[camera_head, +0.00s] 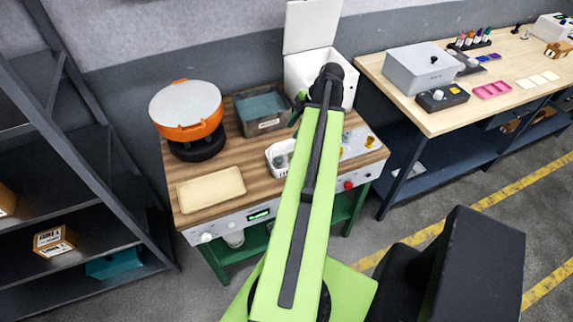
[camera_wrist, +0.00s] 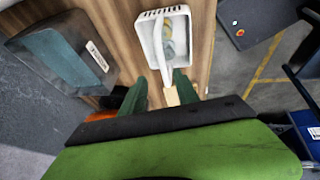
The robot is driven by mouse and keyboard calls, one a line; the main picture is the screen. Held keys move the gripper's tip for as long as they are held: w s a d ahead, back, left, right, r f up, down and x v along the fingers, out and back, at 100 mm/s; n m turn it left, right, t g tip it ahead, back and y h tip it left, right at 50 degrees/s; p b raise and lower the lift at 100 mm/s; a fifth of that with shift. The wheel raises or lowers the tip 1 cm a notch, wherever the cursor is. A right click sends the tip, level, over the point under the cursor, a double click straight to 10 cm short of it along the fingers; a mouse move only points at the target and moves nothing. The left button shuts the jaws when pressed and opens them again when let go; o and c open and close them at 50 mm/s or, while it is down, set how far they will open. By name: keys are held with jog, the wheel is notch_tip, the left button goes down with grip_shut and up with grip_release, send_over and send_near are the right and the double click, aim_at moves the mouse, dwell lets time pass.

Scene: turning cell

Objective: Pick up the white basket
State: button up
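The white basket (camera_head: 274,158) sits on the wooden bench top, its right part hidden behind my arm in the head view. In the wrist view the basket (camera_wrist: 149,48) is upright ahead of my gripper, with slots along its far rim, a pale handle across it and greyish and yellowish things inside. My gripper (camera_wrist: 158,80) is open, its two green fingers apart on either side of the basket's near end. I cannot tell how high the fingertips are above the bench or whether they touch the basket. The head view mostly hides my gripper.
On the wooden bench are a grey bin (camera_head: 262,124), an orange round device (camera_head: 188,112), a tan tray (camera_head: 210,190) and a white open-lidded box (camera_head: 300,68). A dark shelf (camera_head: 60,130) stands left. A second workbench (camera_head: 440,118) stands right. Bare wood lies between tray and basket.

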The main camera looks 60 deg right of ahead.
jog(key=b+x, duration=0.3)
jog(key=x, duration=0.3)
jog(key=shift+s+b, duration=0.1)
jog(key=shift+b, duration=0.3)
jog(key=shift+r, duration=0.1)
jog(key=b+x, duration=0.4)
jog(key=x, duration=0.1)
jog(key=shift+s+a+f+b, duration=0.2)
jog(key=shift+a+b, duration=0.1)
jog(key=shift+b, duration=0.1)
jog(key=shift+r, duration=0.15)
grip_shut()
